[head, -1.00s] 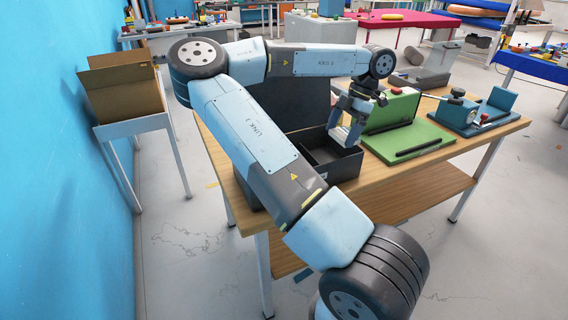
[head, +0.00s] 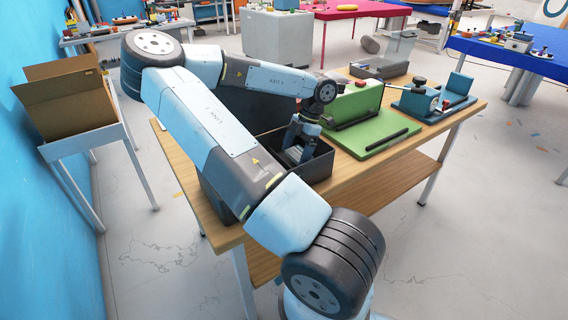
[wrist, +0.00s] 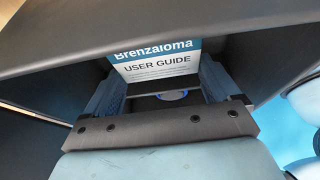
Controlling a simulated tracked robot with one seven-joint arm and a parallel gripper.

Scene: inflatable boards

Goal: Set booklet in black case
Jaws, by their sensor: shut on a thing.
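The black case (head: 319,168) stands open on the wooden table, with its dark lid (head: 262,110) raised behind my arm. My gripper (head: 294,155) points down inside the case's open box. In the wrist view, my gripper (wrist: 160,85) is shut on the booklet (wrist: 155,64), a white and teal one that reads "Brenzaloma USER GUIDE". The booklet is between the two blue fingers. Its far end and the case floor under it are mostly hidden, so I cannot tell whether it touches the floor. The booklet cannot be made out in the head view.
A blue fixture (head: 435,100) and a grey tray (head: 382,68) are further along the wooden table (head: 400,152). A cardboard box (head: 68,100) stands on a small table at left.

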